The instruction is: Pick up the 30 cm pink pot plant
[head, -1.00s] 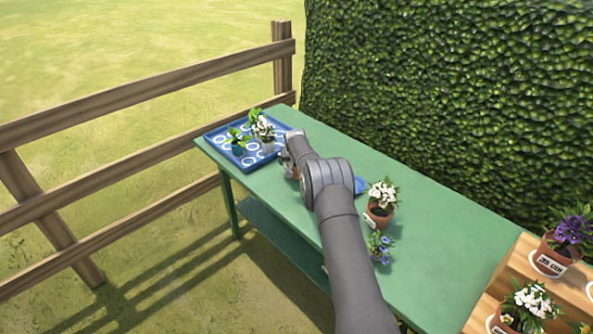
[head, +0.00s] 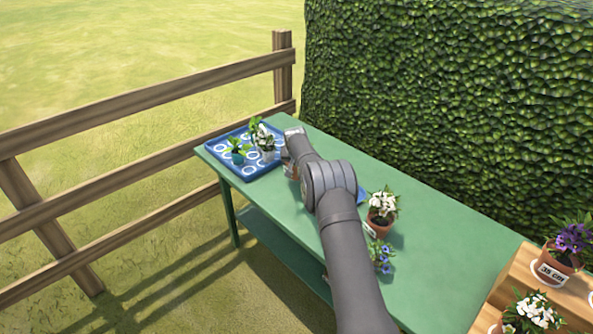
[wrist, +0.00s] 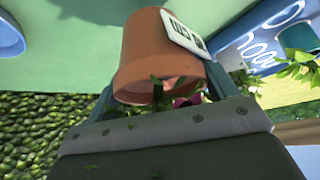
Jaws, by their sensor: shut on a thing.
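My gripper (wrist: 162,88) is shut on a terracotta pot plant (wrist: 155,50), with one finger on each side of the pot near its rim. The pot has a white label (wrist: 184,32) whose figures I cannot read surely. Green leaves and a bit of pink flower (wrist: 187,100) show at its mouth, mostly hidden by the gripper. In the head view my gripper (head: 287,158) is largely hidden by my arm, just right of the blue tray; a little of the pot (head: 290,172) shows below it.
The blue tray (head: 252,173) with white rings holds a few small plants at the table's far left end. A white-flowered pot (head: 381,212) and a purple-blue plant (head: 382,252) stand right of my arm. A wooden stepped stand (head: 514,270) with pots is at the lower right.

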